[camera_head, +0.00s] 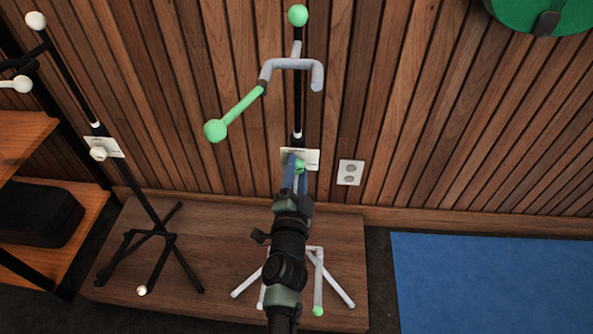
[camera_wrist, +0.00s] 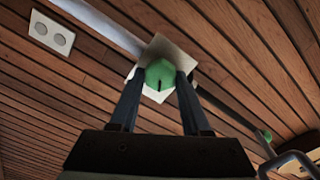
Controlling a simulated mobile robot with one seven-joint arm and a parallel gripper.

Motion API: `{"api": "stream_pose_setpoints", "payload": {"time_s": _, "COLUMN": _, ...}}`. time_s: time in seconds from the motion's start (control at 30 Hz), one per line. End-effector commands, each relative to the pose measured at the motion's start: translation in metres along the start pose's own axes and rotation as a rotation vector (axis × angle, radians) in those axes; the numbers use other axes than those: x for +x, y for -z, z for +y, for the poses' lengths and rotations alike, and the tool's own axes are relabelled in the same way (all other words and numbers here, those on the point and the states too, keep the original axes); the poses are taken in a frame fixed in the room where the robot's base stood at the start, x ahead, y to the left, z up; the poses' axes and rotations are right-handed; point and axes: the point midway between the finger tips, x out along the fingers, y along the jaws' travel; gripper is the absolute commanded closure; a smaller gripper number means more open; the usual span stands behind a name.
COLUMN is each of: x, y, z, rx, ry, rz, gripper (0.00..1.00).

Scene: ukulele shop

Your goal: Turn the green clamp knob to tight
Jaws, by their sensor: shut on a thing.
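The green clamp knob (camera_wrist: 160,74) sits between my two finger pads in the wrist view, in front of a pale square card. A dark mark shows on its face. In the head view only a bit of the green knob (camera_head: 299,164) shows past my gripper (camera_head: 294,172). My gripper (camera_wrist: 157,98) is shut on the knob, one finger on each side. The knob belongs to a stand with a black upper pole, a grey and green cradle (camera_head: 290,64) and white legs (camera_head: 335,280). My arm hides the stand's middle. I cannot read the card's markings.
A second, black stand (camera_head: 150,212) with white knobs stands at left on the same wooden platform (camera_head: 215,230). A shelf with a black case (camera_head: 38,212) is at far left. A wall socket (camera_head: 350,172) is right of the knob. A blue mat (camera_head: 490,285) lies at right.

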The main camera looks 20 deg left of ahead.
Motion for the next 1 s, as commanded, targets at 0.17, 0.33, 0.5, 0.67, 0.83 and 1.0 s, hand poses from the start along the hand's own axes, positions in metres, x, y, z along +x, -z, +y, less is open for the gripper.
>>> {"api": "stream_pose_setpoints", "payload": {"time_s": 0.17, "x": -0.0004, "y": -0.0003, "z": 0.0016, "rx": 0.169, "ry": -0.001, "rz": 0.000, "gripper": 1.00}}
{"api": "stream_pose_setpoints", "payload": {"time_s": 0.33, "x": -0.0004, "y": -0.0003, "z": 0.0025, "rx": 0.326, "ry": -0.001, "rz": 0.000, "gripper": 1.00}}
{"api": "stream_pose_setpoints", "payload": {"time_s": 0.5, "x": -0.0005, "y": -0.0005, "z": 0.0030, "rx": 0.469, "ry": -0.002, "rz": 0.000, "gripper": 1.00}}
{"api": "stream_pose_setpoints", "payload": {"time_s": 0.67, "x": -0.0005, "y": -0.0009, "z": 0.0033, "rx": 0.577, "ry": -0.002, "rz": 0.000, "gripper": 1.00}}
{"api": "stream_pose_setpoints", "payload": {"time_s": 0.83, "x": -0.0005, "y": -0.0011, "z": 0.0036, "rx": 0.659, "ry": -0.002, "rz": 0.000, "gripper": 1.00}}
{"api": "stream_pose_setpoints", "payload": {"time_s": 1.0, "x": -0.0005, "y": -0.0012, "z": 0.0037, "rx": 0.706, "ry": -0.002, "rz": 0.000, "gripper": 1.00}}
